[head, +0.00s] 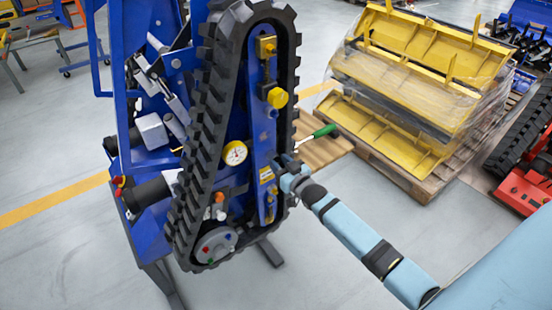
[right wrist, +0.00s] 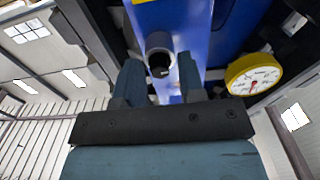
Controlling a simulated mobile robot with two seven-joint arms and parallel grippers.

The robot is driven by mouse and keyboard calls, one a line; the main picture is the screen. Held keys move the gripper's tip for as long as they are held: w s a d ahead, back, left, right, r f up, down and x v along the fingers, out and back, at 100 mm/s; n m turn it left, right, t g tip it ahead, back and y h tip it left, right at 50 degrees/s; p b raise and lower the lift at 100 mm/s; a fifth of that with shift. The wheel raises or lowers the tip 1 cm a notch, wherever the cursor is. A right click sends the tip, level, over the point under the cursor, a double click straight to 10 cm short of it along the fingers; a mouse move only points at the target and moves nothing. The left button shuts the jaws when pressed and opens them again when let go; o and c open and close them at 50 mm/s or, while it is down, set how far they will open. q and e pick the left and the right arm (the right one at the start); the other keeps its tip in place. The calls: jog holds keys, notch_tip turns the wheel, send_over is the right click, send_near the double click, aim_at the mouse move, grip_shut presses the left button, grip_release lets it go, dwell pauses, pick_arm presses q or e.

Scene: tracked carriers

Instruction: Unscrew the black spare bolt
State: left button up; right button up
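A dark round bolt-like part (right wrist: 159,50) with a black end sticks out of the blue plate (right wrist: 185,22) in the right wrist view; I take it for the black spare bolt. My right gripper (right wrist: 158,72) has its two fingers spread, one on each side of this part near the fingertips. A narrow gap shows between them, and I cannot tell whether a finger touches it. In the head view the right gripper (head: 287,168) is at the front of the upright blue plate (head: 260,140) inside the track, and hides the bolt there. My left gripper is not in view.
A black rubber track (head: 208,130) surrounds the blue plate. A round yellow gauge (head: 235,153) is left of the gripper and also shows in the wrist view (right wrist: 254,74). Yellow parts (head: 420,70) stand on a pallet at right.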

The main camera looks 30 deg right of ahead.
grip_shut()
jog(key=n, duration=0.2)
jog(key=shift+n, duration=0.3)
jog(key=n, duration=0.2)
jog(key=shift+n, duration=0.4)
jog(key=n, duration=0.4)
